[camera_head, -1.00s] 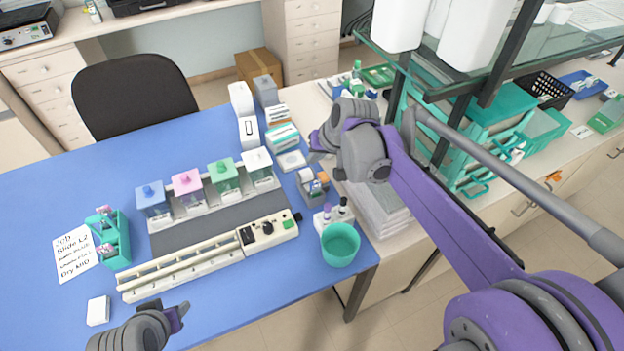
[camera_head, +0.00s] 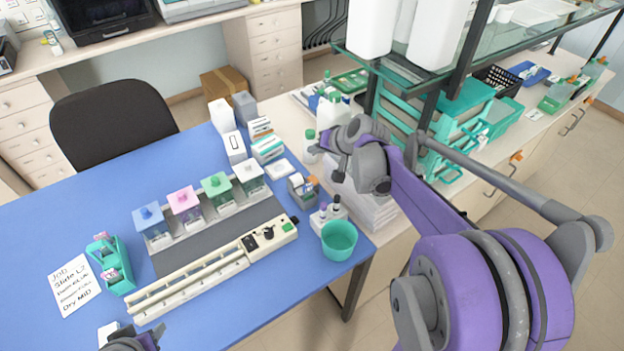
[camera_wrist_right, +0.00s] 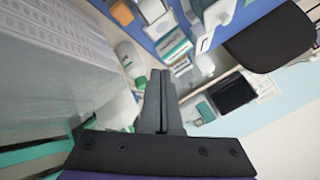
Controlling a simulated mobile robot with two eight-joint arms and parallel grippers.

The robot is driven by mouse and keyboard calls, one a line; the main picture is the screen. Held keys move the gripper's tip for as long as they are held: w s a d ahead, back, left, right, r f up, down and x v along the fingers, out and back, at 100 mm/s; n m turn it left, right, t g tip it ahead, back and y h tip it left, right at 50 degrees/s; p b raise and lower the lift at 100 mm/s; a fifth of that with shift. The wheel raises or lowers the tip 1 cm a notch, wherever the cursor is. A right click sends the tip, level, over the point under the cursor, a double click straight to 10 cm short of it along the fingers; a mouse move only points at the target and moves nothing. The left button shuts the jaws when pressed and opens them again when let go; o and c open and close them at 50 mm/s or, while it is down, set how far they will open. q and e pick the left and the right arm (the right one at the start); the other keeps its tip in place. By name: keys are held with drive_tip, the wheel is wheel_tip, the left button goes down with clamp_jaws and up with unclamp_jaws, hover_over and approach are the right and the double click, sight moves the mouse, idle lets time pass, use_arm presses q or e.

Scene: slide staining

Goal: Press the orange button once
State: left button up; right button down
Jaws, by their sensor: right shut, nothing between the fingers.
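A small grey device (camera_head: 300,192) stands near the right edge of the blue table, and an orange part (camera_head: 312,181), which looks like the orange button, shows on its top right. An orange patch also shows at the top of the right wrist view (camera_wrist_right: 122,13). My right gripper (camera_head: 332,147) is beyond the device and a little right of it, over the side bench, apart from it. Its fingers are together and empty in the right wrist view (camera_wrist_right: 160,75). My left gripper (camera_head: 152,336) is at the bottom edge, mostly cut off, so its opening is unclear.
A teal cup (camera_head: 339,247) and small bottles (camera_head: 328,211) stand just in front of the device. White paper stacks (camera_head: 368,205) lie right of it on the bench. A white bottle (camera_head: 311,150) is beside my right gripper. A glass shelf (camera_head: 460,65) overhangs the bench.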

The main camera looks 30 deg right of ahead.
drive_tip(key=shift+f, duration=0.1)
use_arm(q)
drive_tip(key=shift+g, duration=0.3)
drive_tip(key=s+f+b, duration=0.1)
drive_tip(key=f, duration=0.1)
drive_tip(key=s+f+b, duration=0.1)
drive_tip(key=f, duration=0.1)
drive_tip(key=s+f+b, duration=0.1)
drive_tip(key=f, duration=0.1)
drive_tip(key=shift+b, duration=0.4)
use_arm(e)
hover_over(315, 182)
wheel_tip(315, 182, down, 8)
drive_tip(key=shift+r, duration=0.2)
use_arm(q)
drive_tip(key=shift+s+f+b, duration=0.2)
drive_tip(key=shift+f+b, duration=0.1)
drive_tip(key=shift+f, duration=0.05)
use_arm(e)
drive_tip(key=shift+f, duration=0.55)
drive_tip(key=shift+w, duration=0.1)
use_arm(q)
drive_tip(key=shift+f, duration=0.1)
use_arm(e)
drive_tip(key=shift+f, duration=0.1)
use_arm(q)
drive_tip(key=shift+s+f, duration=0.1)
drive_tip(key=shift+f, duration=0.15)
use_arm(e)
drive_tip(key=shift+f, duration=0.3)
